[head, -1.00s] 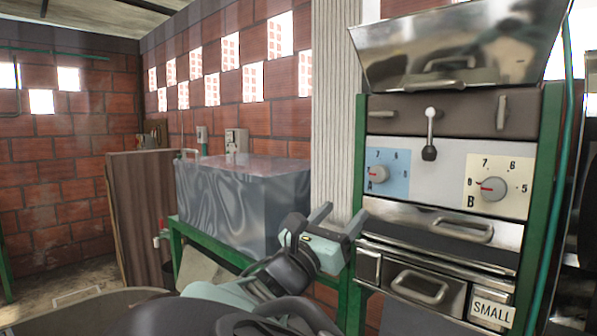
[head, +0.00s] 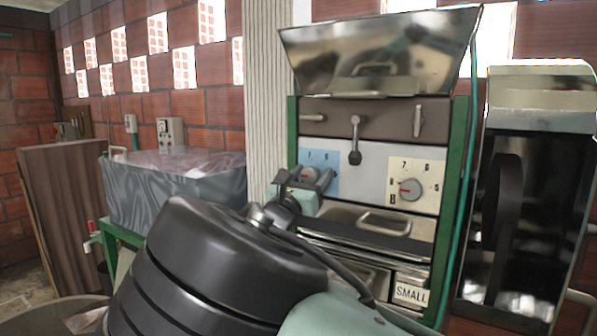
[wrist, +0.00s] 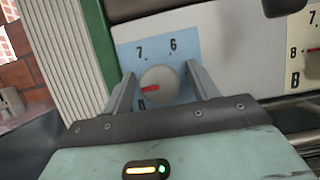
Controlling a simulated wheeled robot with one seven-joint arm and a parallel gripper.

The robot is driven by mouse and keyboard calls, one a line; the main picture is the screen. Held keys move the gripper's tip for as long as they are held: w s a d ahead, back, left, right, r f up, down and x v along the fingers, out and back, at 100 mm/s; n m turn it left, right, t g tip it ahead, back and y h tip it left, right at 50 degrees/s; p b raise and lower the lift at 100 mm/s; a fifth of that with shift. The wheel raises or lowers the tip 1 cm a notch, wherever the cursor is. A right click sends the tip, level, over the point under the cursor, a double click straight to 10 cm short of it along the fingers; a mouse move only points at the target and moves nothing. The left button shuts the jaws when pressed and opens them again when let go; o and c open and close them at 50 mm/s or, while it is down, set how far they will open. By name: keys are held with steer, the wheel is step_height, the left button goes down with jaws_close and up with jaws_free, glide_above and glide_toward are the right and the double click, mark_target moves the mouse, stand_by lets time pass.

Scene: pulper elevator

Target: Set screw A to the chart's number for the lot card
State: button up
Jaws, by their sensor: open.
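Screw A is a round grey knob (wrist: 160,84) with a red pointer on a light blue plate (head: 331,160). In the wrist view its pointer aims left, and the numbers 7 and 6 show above it; the left finger covers part of the scale. My gripper (head: 316,180) is open at the blue plate, and in the wrist view its fingers (wrist: 163,88) stand on either side of the knob. I cannot tell whether they touch it. Screw B (head: 410,189), a grey knob on a cream plate, is to the right. I see no chart or lot card that I can identify.
A lever (head: 355,140) hangs between the two dials. Below are steel trays with handles and a SMALL sign (head: 411,295). The green machine frame (head: 456,150) stands at the right, and a plastic-covered box (head: 175,190) is at the left.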

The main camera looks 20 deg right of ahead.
steer(key=shift+c, duration=0.3)
steer(key=c, duration=0.9)
